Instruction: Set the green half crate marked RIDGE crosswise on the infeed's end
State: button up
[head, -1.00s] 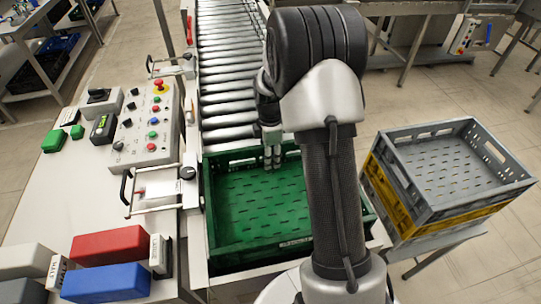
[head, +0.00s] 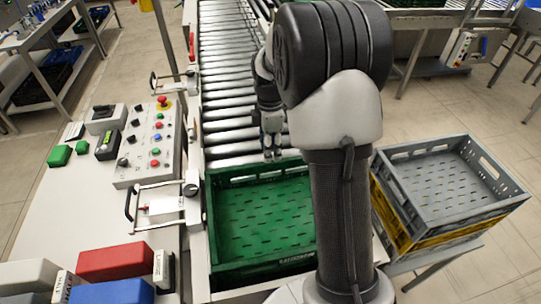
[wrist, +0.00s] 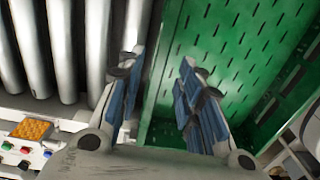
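A green crate (head: 213,240) sits low at the near end of the roller infeed (head: 229,60), its long side seeming to run across the rollers. My arm hides its right part. White lettering on its near wall is too small to read surely. My gripper (head: 271,153) is at the crate's far rim. In the wrist view my gripper (wrist: 160,62) has its fingers apart, one over the rollers and one over the slotted green crate floor (wrist: 235,55). The crate's wall edge lies between the fingers; I see no firm contact.
Grey crate (head: 455,180) on a yellow crate (head: 388,212) stands on a stand at right. At left are a control box (head: 150,140) with buttons, a white bench (head: 80,205), and red (head: 115,258) and blue (head: 112,291) blocks. A metal latch frame (head: 160,205) borders the crate's left.

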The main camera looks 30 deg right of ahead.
jog(key=shift+r, duration=0.45)
jog(key=s+a+r+m+t, duration=0.2)
jog(key=s+a+r+m, duration=0.6)
jog(key=s+r, duration=0.4)
jog(key=s+a+r+m+t, duration=0.1)
jog(key=s+a+m, duration=0.2)
jog(key=s, duration=0.4)
jog(key=s+a+r+m+t, duration=0.1)
jog(key=s+a+m, duration=0.2)
jog(key=s, duration=0.4)
jog(key=shift+a+r+m+t, duration=0.15)
jog(key=shift+m+t, duration=0.25)
